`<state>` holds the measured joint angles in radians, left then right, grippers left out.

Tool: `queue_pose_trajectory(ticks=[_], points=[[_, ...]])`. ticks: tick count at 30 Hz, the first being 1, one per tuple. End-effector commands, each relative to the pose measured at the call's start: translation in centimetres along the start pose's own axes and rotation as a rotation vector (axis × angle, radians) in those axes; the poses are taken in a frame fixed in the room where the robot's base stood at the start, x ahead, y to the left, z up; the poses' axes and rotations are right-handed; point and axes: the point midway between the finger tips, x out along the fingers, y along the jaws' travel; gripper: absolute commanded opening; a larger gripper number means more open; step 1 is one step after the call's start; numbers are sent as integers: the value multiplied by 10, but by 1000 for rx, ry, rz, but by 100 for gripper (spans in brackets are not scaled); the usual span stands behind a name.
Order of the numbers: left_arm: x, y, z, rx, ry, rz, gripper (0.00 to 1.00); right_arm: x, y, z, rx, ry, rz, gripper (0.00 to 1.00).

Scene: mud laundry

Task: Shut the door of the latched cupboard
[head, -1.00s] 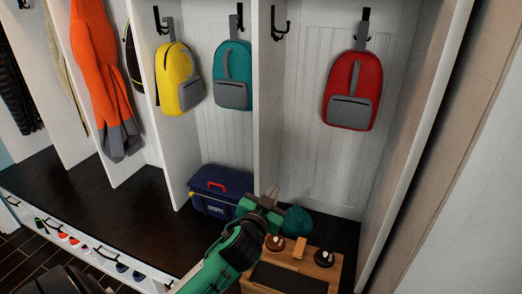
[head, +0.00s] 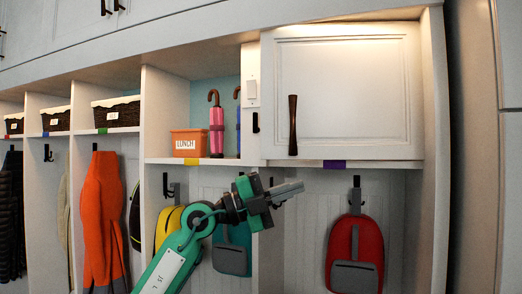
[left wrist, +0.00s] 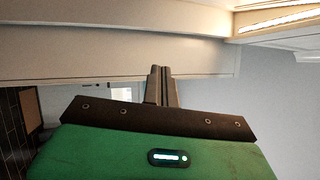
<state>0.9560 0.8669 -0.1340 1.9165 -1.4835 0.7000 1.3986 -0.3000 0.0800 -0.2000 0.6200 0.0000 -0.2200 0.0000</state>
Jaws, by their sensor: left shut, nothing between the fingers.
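The cupboard is at the upper right in the head view, with a white panelled door (head: 350,95). A dark upright handle (head: 292,125) is near the door's left edge. The door covers the cupboard front and looks flush or nearly so; I cannot tell whether a small gap is left or whether it is latched. My left gripper (head: 287,190) is below the door and its handle, apart from them in the picture, pointing right. Its fingers are together and empty, also in the left wrist view (left wrist: 162,84). My right gripper is not in view.
A red backpack (head: 355,248) hangs below the cupboard. A tall wall panel (head: 470,150) stands at the right.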

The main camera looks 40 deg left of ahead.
Motion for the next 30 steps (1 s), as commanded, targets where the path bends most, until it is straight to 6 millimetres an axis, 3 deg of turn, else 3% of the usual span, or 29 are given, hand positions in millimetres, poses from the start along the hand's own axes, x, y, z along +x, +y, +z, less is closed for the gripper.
queue_pose_trajectory(ticks=[1, 9, 15, 20, 30], points=[[-8, -21, 10, 38, -46, 49, 0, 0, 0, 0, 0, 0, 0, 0], [-73, -99, 60, 81, -364, 252, 0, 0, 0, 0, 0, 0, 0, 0], [-104, -124, 75, 58, -494, 293, 0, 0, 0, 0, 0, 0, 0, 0], [-98, -125, 82, 52, -506, 298, 0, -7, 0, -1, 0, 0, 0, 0], [-39, -110, 114, 51, -502, 298, 0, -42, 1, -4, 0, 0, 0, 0]])
